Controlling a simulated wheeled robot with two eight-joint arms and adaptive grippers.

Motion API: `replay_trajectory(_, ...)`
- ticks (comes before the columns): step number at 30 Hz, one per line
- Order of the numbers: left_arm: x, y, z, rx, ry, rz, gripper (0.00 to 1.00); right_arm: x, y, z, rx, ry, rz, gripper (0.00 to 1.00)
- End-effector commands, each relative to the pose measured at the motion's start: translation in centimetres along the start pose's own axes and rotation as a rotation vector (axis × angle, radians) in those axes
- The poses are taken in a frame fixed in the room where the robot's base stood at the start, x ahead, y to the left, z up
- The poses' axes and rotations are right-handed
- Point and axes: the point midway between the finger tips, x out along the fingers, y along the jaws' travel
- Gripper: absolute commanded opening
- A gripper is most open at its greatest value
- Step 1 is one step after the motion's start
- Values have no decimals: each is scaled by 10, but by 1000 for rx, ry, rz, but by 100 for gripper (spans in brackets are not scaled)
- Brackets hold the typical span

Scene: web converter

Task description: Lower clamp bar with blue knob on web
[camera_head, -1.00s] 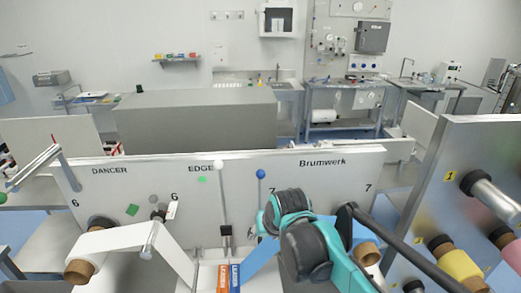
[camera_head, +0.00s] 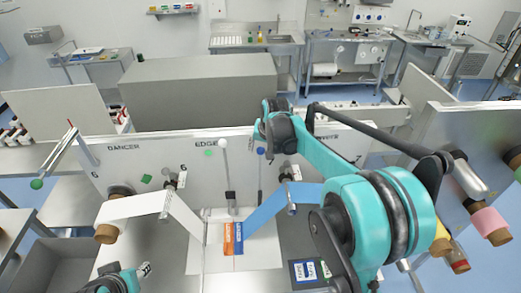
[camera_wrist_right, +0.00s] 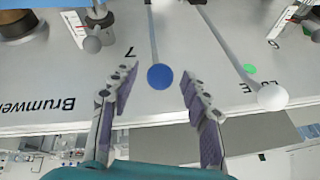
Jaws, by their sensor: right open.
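The blue knob (camera_head: 262,151) tops a thin upright rod in front of the white panel, above the blue web (camera_head: 268,208). In the right wrist view the blue knob (camera_wrist_right: 160,77) shows between the spread fingers of my right gripper (camera_wrist_right: 158,74), with visible gaps on both sides. The right gripper is open and empty. In the head view my right wrist hides most of it. A white knob (camera_head: 223,143) tops the neighbouring rod; it also shows in the right wrist view (camera_wrist_right: 272,97). Part of my left gripper (camera_head: 143,270) shows at bottom left; its finger state is unclear.
The white web (camera_head: 150,205) and the blue web meet at a pale plate with an orange label (camera_head: 228,238) and a blue label. A roller post (camera_head: 290,190) stands right of the blue rod. A side panel with coloured rolls (camera_head: 490,222) is at right. A display (camera_head: 308,271) is in front.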

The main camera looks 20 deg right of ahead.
Motion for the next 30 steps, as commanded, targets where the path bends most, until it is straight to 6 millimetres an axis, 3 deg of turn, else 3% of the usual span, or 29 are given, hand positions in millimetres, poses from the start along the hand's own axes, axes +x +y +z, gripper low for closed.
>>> replay_trajectory(6,-2,0,-2,0,0,0,40,20,0,0,0,0,0,47)
replay_trajectory(14,-2,0,-2,0,0,0,40,22,0,0,-1,0,0,47)
replay_trajectory(20,-2,0,-2,0,0,0,40,22,0,0,-1,0,0,0)
replay_trajectory(30,-2,0,-2,0,0,0,40,22,0,0,-1,1,0,0)
